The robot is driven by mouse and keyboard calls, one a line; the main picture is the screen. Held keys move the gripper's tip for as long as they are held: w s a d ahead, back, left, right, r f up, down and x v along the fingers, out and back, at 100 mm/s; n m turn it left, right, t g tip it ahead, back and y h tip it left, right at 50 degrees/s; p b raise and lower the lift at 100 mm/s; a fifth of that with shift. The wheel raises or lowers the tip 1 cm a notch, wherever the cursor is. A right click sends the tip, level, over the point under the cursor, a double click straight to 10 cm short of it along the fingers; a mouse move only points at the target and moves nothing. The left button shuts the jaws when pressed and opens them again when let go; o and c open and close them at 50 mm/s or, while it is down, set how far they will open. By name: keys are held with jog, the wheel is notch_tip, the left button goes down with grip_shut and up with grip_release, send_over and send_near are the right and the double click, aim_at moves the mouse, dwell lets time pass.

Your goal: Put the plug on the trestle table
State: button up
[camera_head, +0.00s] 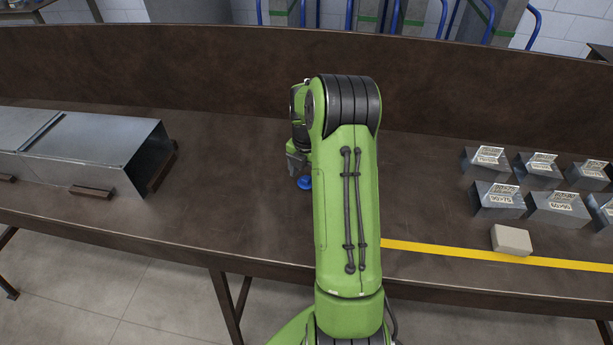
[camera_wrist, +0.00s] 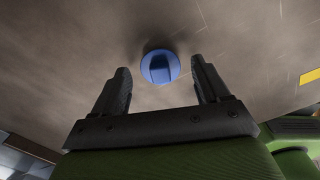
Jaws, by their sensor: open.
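The blue plug (camera_head: 304,183) lies on the brown trestle table (camera_head: 235,190), partly hidden by my green arm in the head view. In the wrist view the round blue plug (camera_wrist: 159,66) shows just past and between my fingertips, with a raised darker grip in its middle. My gripper (camera_wrist: 162,82) is open, with nothing between its fingers. In the head view my gripper (camera_head: 297,165) is close above the plug, and its fingers are mostly hidden by the arm. I cannot tell the exact gap to the plug.
A sheet-metal duct (camera_head: 90,150) lies at the left of the table, with brown bars by it. Several small metal pieces (camera_head: 498,199) and a beige block (camera_head: 511,240) sit at the right, near a yellow line (camera_head: 450,251). A raised brown panel (camera_head: 200,72) runs along the back.

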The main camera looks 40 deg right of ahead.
aim_at(306, 178)
notch_tip(306, 178, up, 11)
jog(key=p, duration=0.3)
jog(key=s+a+r+m+t+h, duration=0.1)
jog(key=s+a+r+m, duration=0.1)
jog(key=a+r+m, duration=0.55)
jog(key=s+a+r+m+t, duration=0.2)
jog(key=s+a+m, duration=0.4)
jog(key=s+a, duration=0.3)
jog(key=s+a+r+m+t+y, duration=0.1)
jog(key=s+a+r+m+t, duration=0.1)
jog(key=s+a+m, duration=0.5)
jog(key=s+a, duration=0.1)
jog(key=a, duration=0.1)
jog(key=shift+s+a+t+b, duration=0.3)
jog(key=shift+s, duration=0.1)
jog(key=shift+r+m, duration=0.15)
jog(key=shift+m, duration=0.1)
